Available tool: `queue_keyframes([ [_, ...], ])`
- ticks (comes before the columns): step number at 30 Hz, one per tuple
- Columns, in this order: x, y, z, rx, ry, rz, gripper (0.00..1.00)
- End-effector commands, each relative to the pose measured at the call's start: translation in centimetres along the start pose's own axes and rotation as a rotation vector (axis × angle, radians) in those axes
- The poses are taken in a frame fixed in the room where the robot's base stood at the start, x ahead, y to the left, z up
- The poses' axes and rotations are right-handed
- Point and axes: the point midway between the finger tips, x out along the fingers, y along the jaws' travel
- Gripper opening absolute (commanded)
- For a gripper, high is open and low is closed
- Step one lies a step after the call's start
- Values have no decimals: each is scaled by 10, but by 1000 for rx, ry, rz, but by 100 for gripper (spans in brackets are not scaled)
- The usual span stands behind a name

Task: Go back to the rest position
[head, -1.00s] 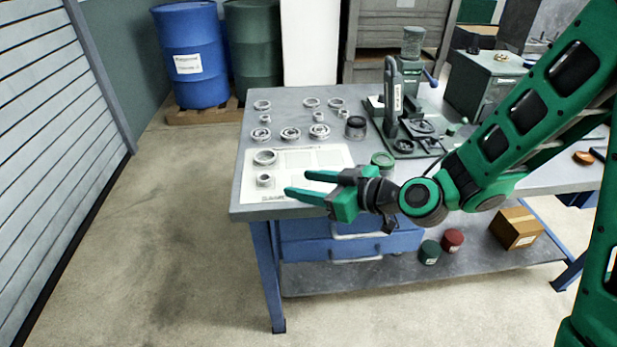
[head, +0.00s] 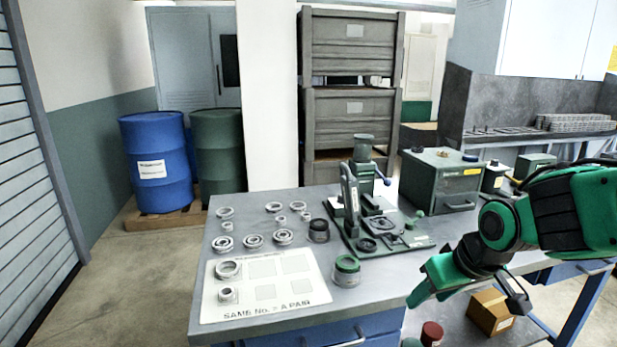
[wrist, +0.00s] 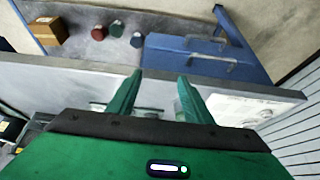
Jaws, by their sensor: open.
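My gripper (head: 418,296) is in front of the workbench's front edge, at the lower right in the head view, pointing down to the left. In the wrist view its two green fingers (wrist: 155,100) are apart with nothing between them. The workbench (head: 300,200) carries a white mat (head: 215,305) printed "SAME No. = A PAIR". A larger ring (head: 228,269) and a smaller ring (head: 227,294) lie in the mat's left column. Several other rings (head: 283,237) lie behind the mat. A green-topped jar (head: 347,270) stands right of the mat.
A green press-like fixture (head: 375,225) and a dark green box (head: 442,178) stand further back on the bench. Below are drawers (wrist: 205,58), a cardboard box (head: 490,312) and a red can (head: 431,333). Blue (head: 155,160) and green (head: 217,155) drums stand behind left. The floor at left is clear.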

Motion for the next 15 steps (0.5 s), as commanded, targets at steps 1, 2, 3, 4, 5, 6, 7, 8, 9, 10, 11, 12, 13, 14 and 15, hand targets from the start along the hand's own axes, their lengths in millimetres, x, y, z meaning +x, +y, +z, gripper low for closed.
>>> queue_keyframes([
  [1,-17,19,9,84,-19,51,46],
  [2,-25,30,17,137,-36,79,46],
  [3,-37,43,27,209,-57,117,46],
  [4,-43,53,38,260,-81,138,46],
  [5,-45,64,53,298,-115,149,46],
  [6,-51,76,71,353,-155,164,46],
  [7,-56,85,85,395,-184,174,46],
  [8,-60,91,99,435,-212,182,46],
  [9,-67,99,116,491,-247,191,46],
  [10,-72,104,130,531,-274,195,46],
  [11,-77,108,142,571,-299,199,46],
  [12,-83,110,158,618,-331,201,46],
  [13,-88,112,168,652,-353,202,46],
  [14,-92,113,177,681,-371,201,46],
  [15,-96,113,188,716,-394,199,46],
])
